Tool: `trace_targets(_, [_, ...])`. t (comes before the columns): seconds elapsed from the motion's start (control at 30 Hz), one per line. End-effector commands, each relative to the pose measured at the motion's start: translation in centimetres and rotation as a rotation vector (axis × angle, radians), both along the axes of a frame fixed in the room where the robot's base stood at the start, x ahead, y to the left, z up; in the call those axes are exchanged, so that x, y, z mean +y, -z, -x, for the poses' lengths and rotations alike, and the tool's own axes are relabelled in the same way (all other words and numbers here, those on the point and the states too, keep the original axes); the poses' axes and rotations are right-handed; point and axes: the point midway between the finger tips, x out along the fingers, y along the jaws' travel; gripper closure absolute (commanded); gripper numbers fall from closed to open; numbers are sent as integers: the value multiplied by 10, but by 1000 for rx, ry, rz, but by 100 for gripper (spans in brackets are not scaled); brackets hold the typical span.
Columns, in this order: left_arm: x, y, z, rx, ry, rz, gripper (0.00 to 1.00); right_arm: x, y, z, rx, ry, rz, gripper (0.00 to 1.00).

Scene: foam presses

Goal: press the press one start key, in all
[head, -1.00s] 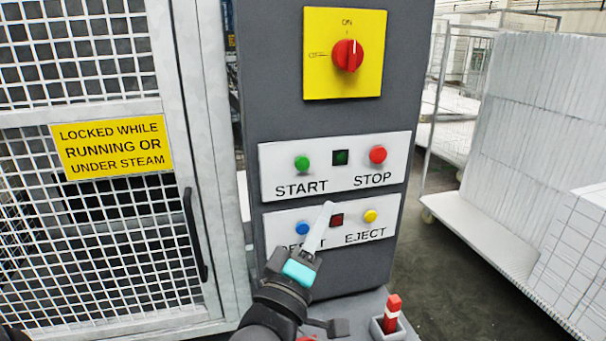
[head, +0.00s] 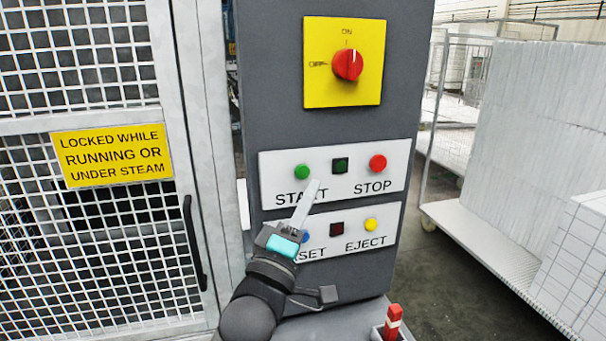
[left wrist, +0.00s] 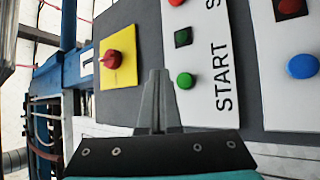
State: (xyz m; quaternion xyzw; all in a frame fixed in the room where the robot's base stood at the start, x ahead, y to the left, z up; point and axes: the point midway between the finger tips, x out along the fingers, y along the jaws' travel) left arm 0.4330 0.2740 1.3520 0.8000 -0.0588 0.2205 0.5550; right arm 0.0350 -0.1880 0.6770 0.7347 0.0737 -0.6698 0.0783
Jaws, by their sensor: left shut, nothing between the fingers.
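The green START key (head: 302,172) sits on the upper white plate (head: 338,185) of the grey control column, left of a dark green lamp (head: 340,165) and the red STOP key (head: 377,163). My left gripper (head: 314,182) is shut and empty. Its fingertips lie just below and right of the START key in the head view and cover part of the word START. In the left wrist view the shut fingers (left wrist: 157,75) point up, with the green key (left wrist: 185,81) just right of the tips. I cannot tell any contact. My right gripper is out of view.
The lower plate carries a blue RESET key (head: 305,237), partly hidden by my gripper, a dark red lamp (head: 336,230) and a yellow EJECT key (head: 371,224). A red rotary switch (head: 348,65) is above. A mesh door (head: 85,240) stands left, a loaded cart (head: 480,225) right.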

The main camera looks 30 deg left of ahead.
Motion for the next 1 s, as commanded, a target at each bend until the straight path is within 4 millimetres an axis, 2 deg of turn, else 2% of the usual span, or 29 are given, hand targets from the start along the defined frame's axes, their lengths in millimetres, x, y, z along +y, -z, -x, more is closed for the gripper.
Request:
trace_targets(0.1, [13, -1, -11, -1, -3, -2, 100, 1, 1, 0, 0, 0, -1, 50])
trace_targets(0.4, [29, -1, -24, -1, -1, -1, 100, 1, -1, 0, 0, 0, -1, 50])
trace_targets(1.0, [30, -1, -25, 0, -1, -1, 100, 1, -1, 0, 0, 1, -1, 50])
